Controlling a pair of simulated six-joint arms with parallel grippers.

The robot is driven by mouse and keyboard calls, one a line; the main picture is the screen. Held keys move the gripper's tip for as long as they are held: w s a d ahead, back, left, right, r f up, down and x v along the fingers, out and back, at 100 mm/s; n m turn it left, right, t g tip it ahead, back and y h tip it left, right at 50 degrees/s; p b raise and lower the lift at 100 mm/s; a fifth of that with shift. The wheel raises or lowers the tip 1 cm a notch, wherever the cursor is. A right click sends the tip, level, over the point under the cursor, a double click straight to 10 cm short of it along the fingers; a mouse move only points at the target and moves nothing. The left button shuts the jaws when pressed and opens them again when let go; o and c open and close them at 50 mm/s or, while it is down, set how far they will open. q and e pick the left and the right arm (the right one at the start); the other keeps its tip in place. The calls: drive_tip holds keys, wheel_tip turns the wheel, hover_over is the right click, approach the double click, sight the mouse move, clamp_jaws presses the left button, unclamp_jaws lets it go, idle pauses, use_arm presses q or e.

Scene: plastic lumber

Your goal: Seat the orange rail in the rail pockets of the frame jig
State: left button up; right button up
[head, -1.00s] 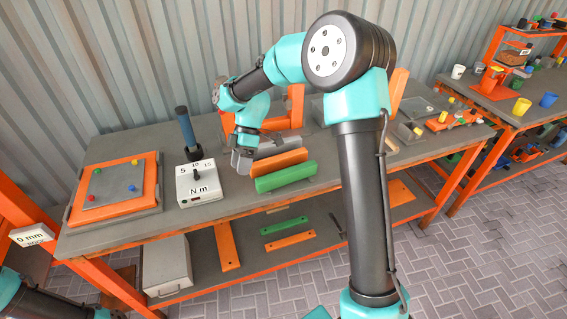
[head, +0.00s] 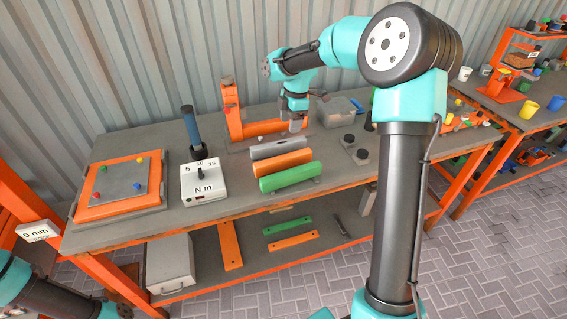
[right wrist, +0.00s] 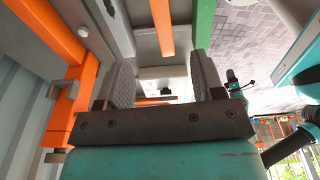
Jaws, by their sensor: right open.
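The orange rail (head: 282,163) lies in the middle of a row of three rails on the bench, between a grey rail (head: 277,149) and a green rail (head: 287,178). In the right wrist view the orange rail (right wrist: 162,26) shows beyond the fingers. My right gripper (head: 297,124) is open and empty, behind the right end of the row and apart from the orange rail; its two grey fingers show in the right wrist view (right wrist: 161,66). A flat orange-bordered grey plate (head: 92,209) with coloured pegs lies at the bench's left; I cannot tell whether it is the frame jig. My left gripper is out of view.
A white torque box (head: 203,181) and a blue-handled tool (head: 190,125) stand left of the rails. An orange upright fixture (head: 233,112) stands behind them, close to my right gripper. Spare strips lie on the lower shelf.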

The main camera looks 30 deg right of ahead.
sight(283, 157)
drive_tip(key=f, duration=0.4)
drive_tip(key=a+f, duration=0.1)
drive_tip(key=f, duration=0.6)
drive_tip(key=shift+w+a+f, duration=0.1)
drive_tip(key=shift+a+f, duration=0.25)
drive_tip(key=shift+a, duration=0.05)
drive_tip(key=shift+a+f, duration=0.25)
drive_tip(key=shift+f, duration=1.05)
drive_tip(key=shift+a+f, duration=0.25)
drive_tip(key=shift+f, duration=1)
drive_tip(key=shift+c, duration=0.3)
drive_tip(key=shift+w, duration=0.1)
clamp_jaws()
drive_tip(key=shift+r, duration=0.15)
wheel_tip(283, 157, up, 10)
drive_tip(key=shift+f, duration=0.1)
